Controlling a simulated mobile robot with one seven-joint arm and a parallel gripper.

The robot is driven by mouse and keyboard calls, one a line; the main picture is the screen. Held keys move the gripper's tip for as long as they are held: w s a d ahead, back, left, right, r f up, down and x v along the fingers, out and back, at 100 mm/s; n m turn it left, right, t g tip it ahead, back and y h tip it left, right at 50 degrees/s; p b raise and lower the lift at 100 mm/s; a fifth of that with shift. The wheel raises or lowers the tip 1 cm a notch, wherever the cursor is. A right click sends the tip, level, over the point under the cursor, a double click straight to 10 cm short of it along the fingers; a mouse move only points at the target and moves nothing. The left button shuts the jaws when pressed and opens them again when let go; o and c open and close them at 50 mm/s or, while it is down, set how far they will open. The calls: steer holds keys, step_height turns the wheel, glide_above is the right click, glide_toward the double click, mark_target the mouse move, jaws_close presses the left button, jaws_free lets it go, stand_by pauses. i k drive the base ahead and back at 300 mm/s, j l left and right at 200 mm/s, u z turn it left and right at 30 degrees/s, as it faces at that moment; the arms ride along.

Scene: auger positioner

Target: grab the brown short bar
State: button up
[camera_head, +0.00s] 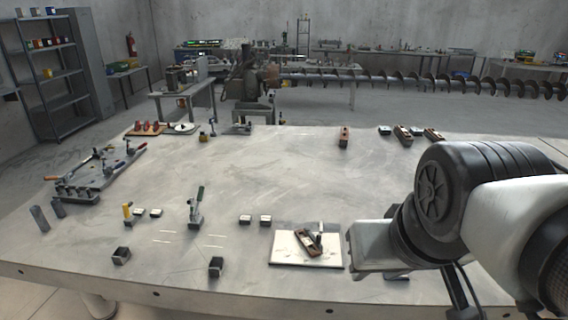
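A short brown bar with dark parts (305,241) lies at an angle on a white plate (283,258) near the table's front edge. A small dark upright piece (320,232) is beside its right end. Another brown bar (344,137) is at the table's far side, with two brown-and-dark bars (403,133) and (434,135) to its right. I cannot tell which one the task names. The end of my arm, a pale block (374,248), hangs just right of the white plate, apart from the bar on it. Its fingers cannot be made out.
A fixture with clamps (97,178) is at the table's left. A green-handled clamp (196,207), a yellow-handled piece (128,212) and dark blocks (216,266) and (121,256) stand left of the plate. The table's middle (265,170) is clear. My arm covers the right side.

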mark_target(306, 241)
steer(key=j+z, duration=0.2)
steer(key=j, duration=0.4)
steer(key=i+l, duration=0.1)
steer(key=i, duration=0.7)
